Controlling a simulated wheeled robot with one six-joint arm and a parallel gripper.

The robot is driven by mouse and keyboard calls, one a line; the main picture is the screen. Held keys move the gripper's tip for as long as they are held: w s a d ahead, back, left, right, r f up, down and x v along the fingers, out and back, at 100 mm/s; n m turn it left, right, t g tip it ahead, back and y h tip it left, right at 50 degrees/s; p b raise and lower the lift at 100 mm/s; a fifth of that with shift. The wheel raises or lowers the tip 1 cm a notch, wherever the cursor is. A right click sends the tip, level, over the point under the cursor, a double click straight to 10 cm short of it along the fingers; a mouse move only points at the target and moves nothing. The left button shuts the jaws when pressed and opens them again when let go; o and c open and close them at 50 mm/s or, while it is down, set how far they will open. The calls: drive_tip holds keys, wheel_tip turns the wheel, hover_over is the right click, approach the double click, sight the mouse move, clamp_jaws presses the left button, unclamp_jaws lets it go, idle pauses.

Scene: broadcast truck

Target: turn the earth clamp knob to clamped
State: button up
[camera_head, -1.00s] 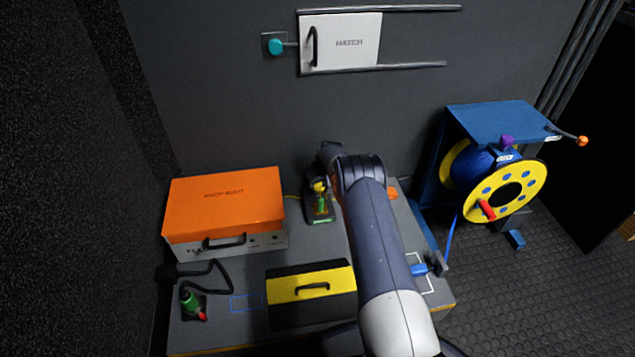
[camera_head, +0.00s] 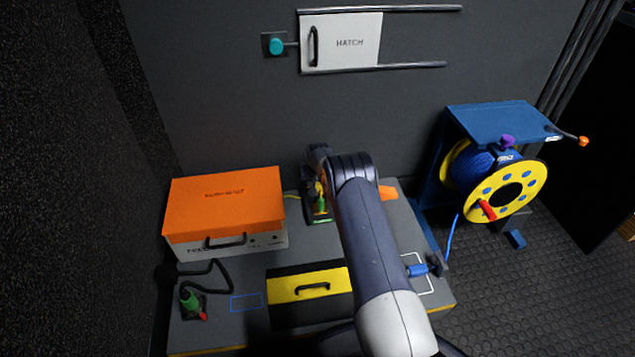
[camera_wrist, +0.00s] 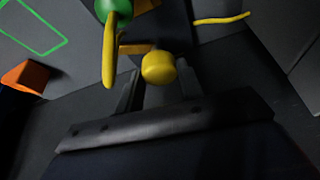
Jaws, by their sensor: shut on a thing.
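The earth clamp, a green body with yellow parts (camera_head: 320,203), stands on the bench near the back wall, partly hidden by my wrist. In the wrist view its green part (camera_wrist: 117,10) and a yellow lever-like piece (camera_wrist: 109,50) show at the top. A round yellow knob (camera_wrist: 158,68) sits between the fingertips of my gripper (camera_wrist: 157,83), which is shut on it. The head view hides the fingers behind my wrist. I cannot read the knob's setting.
An orange-lidded case (camera_head: 225,200) stands left of the clamp. A black and yellow box (camera_head: 309,290) lies in front. An orange block (camera_head: 388,192) is just right of my arm. A blue cable reel (camera_head: 500,185) stands further right. The back wall is close behind.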

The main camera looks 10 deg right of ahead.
drive_tip(key=m, duration=0.1)
drive_tip(key=m+h, duration=0.1)
drive_tip(key=m, duration=0.1)
drive_tip(key=m+h, duration=0.1)
drive_tip(key=m, duration=0.1)
drive_tip(key=shift+w+a+g, duration=0.1)
drive_tip(key=shift+a+g, duration=0.15)
drive_tip(key=shift+g, duration=0.15)
drive_tip(key=m+g+h, duration=0.1)
drive_tip(key=m, duration=0.3)
drive_tip(key=shift+m, duration=0.4)
drive_tip(key=o, duration=1)
drive_tip(key=shift+r, duration=0.1)
drive_tip(key=p+v, duration=0.2)
drive_tip(key=v, duration=0.3)
drive_tip(key=p+v, duration=0.3)
drive_tip(key=v, duration=0.2)
drive_tip(key=shift+w+a+r+p, duration=0.1)
drive_tip(key=shift+a+r+p, duration=0.1)
drive_tip(key=shift+a+p, duration=0.1)
